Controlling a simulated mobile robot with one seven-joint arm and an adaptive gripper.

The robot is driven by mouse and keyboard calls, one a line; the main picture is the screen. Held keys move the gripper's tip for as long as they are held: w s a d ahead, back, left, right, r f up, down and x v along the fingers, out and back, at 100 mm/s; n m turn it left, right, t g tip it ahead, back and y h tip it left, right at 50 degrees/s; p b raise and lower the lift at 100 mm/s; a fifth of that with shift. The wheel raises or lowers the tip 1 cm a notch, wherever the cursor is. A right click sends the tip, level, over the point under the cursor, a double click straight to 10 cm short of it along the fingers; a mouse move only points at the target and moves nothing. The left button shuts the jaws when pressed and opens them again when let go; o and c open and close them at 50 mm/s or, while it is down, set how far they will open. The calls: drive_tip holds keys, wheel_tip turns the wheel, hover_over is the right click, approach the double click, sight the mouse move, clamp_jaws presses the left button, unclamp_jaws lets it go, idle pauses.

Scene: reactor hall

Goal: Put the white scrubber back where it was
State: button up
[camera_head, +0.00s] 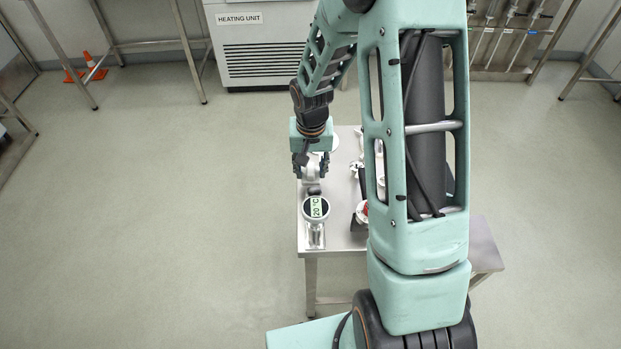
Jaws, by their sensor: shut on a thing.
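My gripper (311,176) points down over the left side of the metal table (345,236). Its fingers are shut on a whitish thing, which I take to be the white scrubber (312,171). The fingers cover part of it, and its full shape is hard to make out. I cannot tell whether it touches the tabletop or is held just above it. A small dark piece (314,189) shows right below the fingers.
White, red and dark items (361,212) lie to the right, partly hidden by my arm. A heating unit (262,45) and orange cones (94,66) stand behind. The floor at left is clear.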

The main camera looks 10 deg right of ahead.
sight(311, 178)
drive_tip(key=shift+f, duration=1.85)
drive_tip(key=shift+f+b, duration=0.25)
drive_tip(key=shift+b, duration=0.05)
drive_tip(key=o, duration=1)
drive_tip(key=shift+r, duration=0.1)
drive_tip(key=shift+r, duration=0.15)
drive_tip(key=r, duration=0.4)
drive_tip(key=s+r, duration=0.1)
drive_tip(key=r, duration=0.3)
drive_tip(key=r+p, duration=0.1)
drive_tip(key=r, duration=0.3)
drive_tip(key=shift+s+a, duration=0.15)
drive_tip(key=shift+s, duration=0.05)
